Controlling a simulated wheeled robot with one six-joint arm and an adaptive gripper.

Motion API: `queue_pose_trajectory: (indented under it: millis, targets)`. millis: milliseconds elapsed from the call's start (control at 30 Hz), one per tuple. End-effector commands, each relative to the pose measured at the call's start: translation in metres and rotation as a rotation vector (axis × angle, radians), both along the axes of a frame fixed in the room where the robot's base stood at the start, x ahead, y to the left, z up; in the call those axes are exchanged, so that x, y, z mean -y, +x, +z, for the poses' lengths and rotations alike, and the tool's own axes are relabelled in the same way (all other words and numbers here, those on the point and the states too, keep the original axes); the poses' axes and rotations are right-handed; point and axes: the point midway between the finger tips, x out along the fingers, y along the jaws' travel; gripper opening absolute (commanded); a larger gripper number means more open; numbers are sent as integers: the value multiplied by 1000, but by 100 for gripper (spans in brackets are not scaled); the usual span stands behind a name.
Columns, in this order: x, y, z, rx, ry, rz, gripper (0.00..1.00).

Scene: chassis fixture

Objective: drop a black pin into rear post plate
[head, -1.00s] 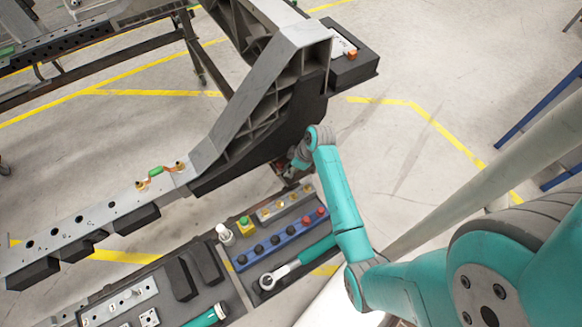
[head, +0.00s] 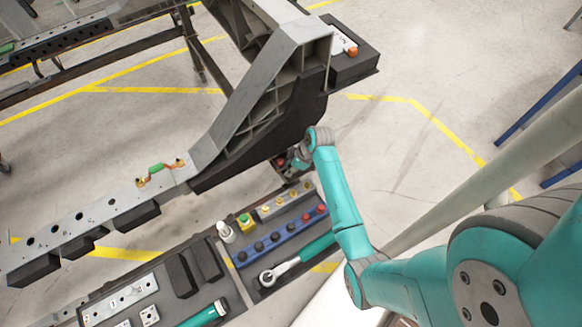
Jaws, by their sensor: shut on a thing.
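My gripper (head: 285,164) is at the far end of my teal arm, close against the dark lower end of the chassis post (head: 265,100). It is small in view and partly hidden by my wrist. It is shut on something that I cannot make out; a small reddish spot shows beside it. Several black pins (head: 275,238) and two red ones stand in a blue rack (head: 248,262) on the tool tray below the gripper. I cannot tell for sure which surface is the rear post plate; a pale plate (head: 341,40) lies on the black block at the post's upper right.
The tool tray (head: 235,285) holds a ratchet (head: 280,270), a white knob (head: 225,230), a yellow-and-green button (head: 246,221) and a strip with brass pieces (head: 284,202). Floor right of the post is open.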

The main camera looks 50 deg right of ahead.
Motion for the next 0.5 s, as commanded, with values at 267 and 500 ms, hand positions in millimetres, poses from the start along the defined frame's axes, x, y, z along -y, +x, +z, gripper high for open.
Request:
queue_pose_trajectory:
  millis: [267, 500]
  targets:
    - [-1, -1, -8, -4, 1, -1, 0]
    - [-1, -2, -11, -7, 2, -1, 0]
